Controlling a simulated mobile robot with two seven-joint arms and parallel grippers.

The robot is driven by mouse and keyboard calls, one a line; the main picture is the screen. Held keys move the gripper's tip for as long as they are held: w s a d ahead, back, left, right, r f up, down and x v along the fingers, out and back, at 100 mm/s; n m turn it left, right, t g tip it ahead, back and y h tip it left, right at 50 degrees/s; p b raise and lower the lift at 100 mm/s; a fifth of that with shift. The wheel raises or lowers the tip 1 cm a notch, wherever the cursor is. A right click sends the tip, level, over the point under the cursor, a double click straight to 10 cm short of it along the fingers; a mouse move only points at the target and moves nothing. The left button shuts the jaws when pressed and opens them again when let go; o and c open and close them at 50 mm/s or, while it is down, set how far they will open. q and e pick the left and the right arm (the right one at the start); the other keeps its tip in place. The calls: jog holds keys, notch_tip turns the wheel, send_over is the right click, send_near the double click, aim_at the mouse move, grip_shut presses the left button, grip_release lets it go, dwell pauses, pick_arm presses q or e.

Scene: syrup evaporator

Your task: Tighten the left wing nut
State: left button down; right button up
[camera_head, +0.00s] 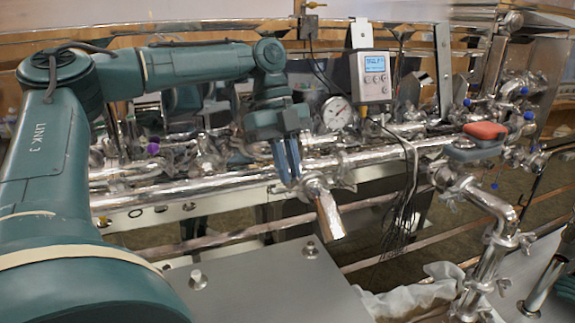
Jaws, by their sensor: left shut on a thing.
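My left arm comes in from the left and reaches over the piping, and its left gripper (289,176) points down. Its blue fingers are together at the clamp of a short, tilted steel pipe end (327,211). The left wing nut is between the fingertips and mostly hidden by them, so its turn position cannot be told. My right gripper is not in view.
A long steel pipe (235,183) runs behind the fingers. A round gauge (336,113) and a grey meter with a lit screen (374,74) stand behind. A red and grey object (486,131) sits on the right piping. A flat metal cover (270,285) lies in front.

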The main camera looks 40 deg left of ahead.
pick_arm(q)
jog(key=shift+m, duration=0.8)
jog(key=shift+g, duration=0.3)
jog(key=c, duration=1.5)
grip_release()
jog(key=shift+s, duration=0.1)
jog(key=shift+o, duration=0.2)
jog(key=shift+r, duration=0.1)
jog(key=shift+r, duration=0.1)
